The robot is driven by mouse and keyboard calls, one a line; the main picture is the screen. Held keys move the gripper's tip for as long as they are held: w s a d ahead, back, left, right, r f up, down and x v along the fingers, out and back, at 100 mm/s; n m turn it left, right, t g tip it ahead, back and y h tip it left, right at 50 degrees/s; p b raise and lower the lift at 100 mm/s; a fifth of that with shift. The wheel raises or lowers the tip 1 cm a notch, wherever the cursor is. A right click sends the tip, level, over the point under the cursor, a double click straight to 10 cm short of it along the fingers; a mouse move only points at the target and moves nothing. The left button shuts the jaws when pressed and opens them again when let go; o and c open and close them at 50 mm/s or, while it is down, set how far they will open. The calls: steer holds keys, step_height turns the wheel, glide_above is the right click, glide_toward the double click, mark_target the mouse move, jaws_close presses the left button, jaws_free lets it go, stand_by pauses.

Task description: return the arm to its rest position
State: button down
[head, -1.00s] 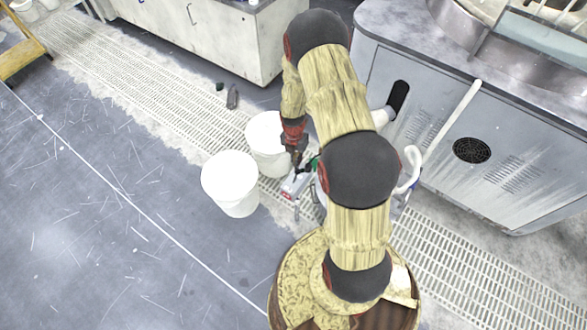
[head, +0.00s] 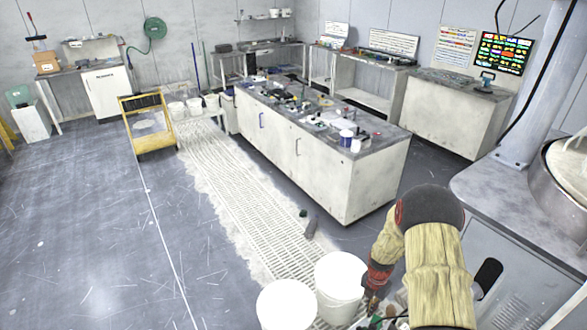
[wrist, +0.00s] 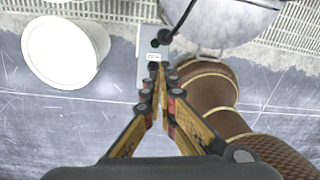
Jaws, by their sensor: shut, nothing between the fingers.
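My arm (head: 438,270), in tan wood-like sleeves with dark joints, rises from the bottom right of the head view and bends over toward the floor. My gripper (head: 371,304) points down beside the white buckets, low in the head view. In the wrist view my gripper (wrist: 158,72) has its fingers together, with nothing between them. A small light grey box (wrist: 146,48) with a dark cable lies beyond the fingertips. I cannot tell whether the fingers touch it.
White buckets (head: 286,306) (head: 340,276) stand left of my gripper; one shows in the wrist view (wrist: 65,50). A grey machine (head: 510,262) stands close on the right. A cluttered bench (head: 345,180) is ahead. A yellow cart (head: 155,143) is far left. Left floor is open.

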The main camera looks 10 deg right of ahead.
steer(key=s+a+r+m+g, duration=0.1)
steer(key=s+a+m+g, duration=0.15)
steer(key=s+m, duration=0.55)
steer(key=s+a+r+m+t, duration=0.3)
steer(key=s+a+r+m, duration=0.1)
steer(key=r, duration=1)
steer(key=s+a+r+m+t+b, duration=0.1)
steer(key=s+a+r+m+t, duration=0.2)
steer(key=r, duration=1.2)
steer(key=s+a+r+m+t+b, duration=0.1)
steer(key=s+a+r+m+t, duration=0.2)
steer(key=a+r+m, duration=0.6)
steer(key=s+a+r, duration=0.2)
steer(key=a+r, duration=0.2)
steer(key=r, duration=0.1)
steer(key=shift+r, duration=0.2)
steer(key=shift+a, duration=0.1)
